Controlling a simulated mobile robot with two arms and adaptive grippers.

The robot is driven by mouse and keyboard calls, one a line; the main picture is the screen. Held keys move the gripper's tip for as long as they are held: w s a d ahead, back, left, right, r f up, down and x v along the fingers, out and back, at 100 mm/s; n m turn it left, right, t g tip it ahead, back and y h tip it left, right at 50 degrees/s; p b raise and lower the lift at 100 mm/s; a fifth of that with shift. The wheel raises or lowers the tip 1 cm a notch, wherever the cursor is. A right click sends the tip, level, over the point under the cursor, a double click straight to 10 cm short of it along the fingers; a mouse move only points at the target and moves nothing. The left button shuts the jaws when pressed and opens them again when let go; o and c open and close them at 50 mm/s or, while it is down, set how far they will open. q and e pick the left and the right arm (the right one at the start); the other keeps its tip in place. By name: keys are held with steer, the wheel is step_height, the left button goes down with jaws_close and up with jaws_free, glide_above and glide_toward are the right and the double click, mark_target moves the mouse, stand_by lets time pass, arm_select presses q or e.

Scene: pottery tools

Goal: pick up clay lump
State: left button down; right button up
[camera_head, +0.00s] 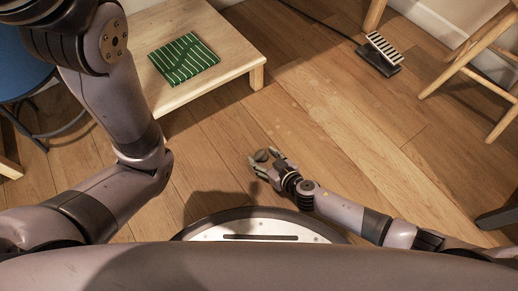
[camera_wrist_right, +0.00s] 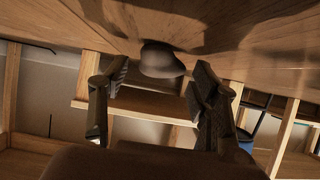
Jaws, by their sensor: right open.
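The clay lump (camera_head: 262,155) is a small, rounded grey-brown piece low over or on the wooden floor. It also shows in the right wrist view (camera_wrist_right: 162,60), against the floor, which fills the top of that picture. My right gripper (camera_head: 264,168) is open, with its fingers spread to either side of the lump. In the right wrist view the gripper (camera_wrist_right: 158,84) has a finger left and right of the lump, with gaps visible. My left arm is folded at the left; its gripper is out of the picture.
A low wooden table (camera_head: 225,65) with a green striped mat (camera_head: 184,60) stands at the back left. A foot pedal (camera_head: 380,52) lies at the back right near a wooden stool (camera_head: 465,60). A blue-seated stool (camera_head: 20,75) stands at the far left. Floor around the right gripper is clear.

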steer(key=shift+w+a+f, duration=0.25)
steer(key=shift+w+a, duration=0.05)
steer(key=shift+w, duration=0.05)
steer(key=shift+r, duration=0.1)
steer(key=c, duration=1.2)
